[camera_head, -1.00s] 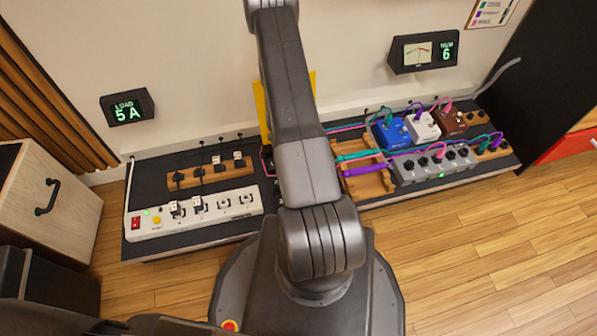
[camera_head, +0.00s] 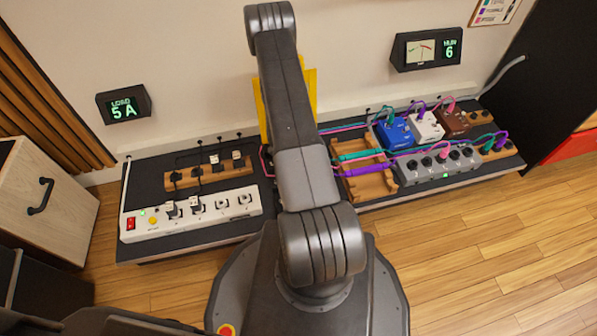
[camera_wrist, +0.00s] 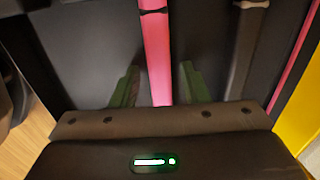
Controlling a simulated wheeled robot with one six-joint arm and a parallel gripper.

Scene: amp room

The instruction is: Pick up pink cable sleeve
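The pink cable sleeve (camera_wrist: 157,45) shows in the wrist view as a thick pink strip with a black band near its top, lying over a dark surface. My gripper (camera_wrist: 160,87) is open, with one green-edged finger on each side of the sleeve. There is a visible gap between the sleeve and each finger. I cannot tell how far the fingertips are above the surface. In the head view my arm hides the gripper and this part of the sleeve.
A dark rod (camera_wrist: 244,45) and a thin pink cable (camera_wrist: 295,55) lie right of the sleeve. A yellow panel (camera_head: 311,92) stands behind my arm. A white power strip (camera_head: 192,214) is on the left, a wooden rack (camera_head: 372,186) and pedals (camera_head: 398,133) on the right.

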